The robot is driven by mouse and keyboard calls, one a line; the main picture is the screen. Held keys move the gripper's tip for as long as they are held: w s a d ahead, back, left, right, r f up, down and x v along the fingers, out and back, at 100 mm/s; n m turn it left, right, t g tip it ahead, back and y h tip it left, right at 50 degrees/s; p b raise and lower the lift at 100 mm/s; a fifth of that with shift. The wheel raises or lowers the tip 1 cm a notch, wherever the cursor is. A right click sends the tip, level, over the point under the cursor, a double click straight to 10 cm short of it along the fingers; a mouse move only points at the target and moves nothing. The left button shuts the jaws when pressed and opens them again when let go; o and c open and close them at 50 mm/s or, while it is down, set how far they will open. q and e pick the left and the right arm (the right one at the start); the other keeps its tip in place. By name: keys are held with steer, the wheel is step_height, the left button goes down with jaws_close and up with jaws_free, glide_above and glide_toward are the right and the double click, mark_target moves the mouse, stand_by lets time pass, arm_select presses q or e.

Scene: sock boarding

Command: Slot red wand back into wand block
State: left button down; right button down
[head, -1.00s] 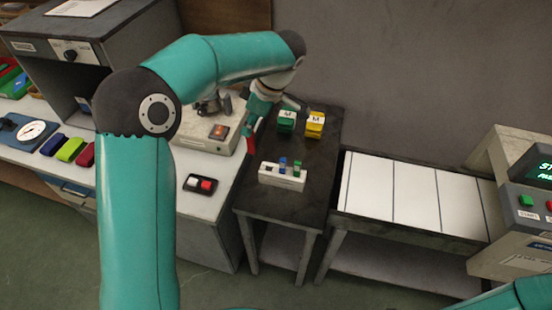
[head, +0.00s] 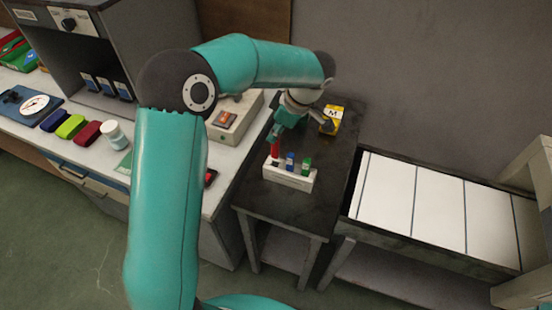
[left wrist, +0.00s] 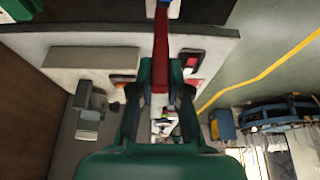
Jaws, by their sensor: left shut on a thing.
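The white wand block (head: 290,179) stands on the dark side table (head: 275,212). A blue wand (head: 291,161) and a green wand (head: 306,165) stand upright in its middle and right positions. My left gripper (head: 277,138) is shut on the red wand (head: 274,151), which points down at the left end of the block. I cannot tell whether its lower tip is inside the slot or just above it. In the left wrist view, the red wand (left wrist: 160,50) extends from between the fingers (left wrist: 161,100). My right gripper is out of view.
A yellow box marked M (head: 332,118) stands behind the block, close to my left wrist. White conveyor panels (head: 437,205) lie to the right. The white bench (head: 160,150) at left holds a white jar (head: 112,132) and coloured items. The table front is clear.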

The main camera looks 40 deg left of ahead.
mark_target(278, 147)
arm_select(q)
steer(key=shift+d+b+x, duration=0.25)
steer(key=shift+b+x, duration=0.05)
steer(key=shift+x, duration=0.85)
steer(key=f, duration=0.2)
steer(key=f+b, duration=0.2)
steer(key=f, duration=0.1)
steer(key=shift+s+d+f, duration=0.25)
steer(key=shift+s+f, duration=0.05)
steer(key=shift+f, duration=0.05)
steer(key=shift+w+a, duration=0.1)
steer(key=c, duration=1.5)
jaws_free()
steer(key=o, duration=0.4)
steer(key=shift+w+a, duration=0.15)
steer(key=shift+c, duration=0.2)
steer(key=shift+r, duration=0.15)
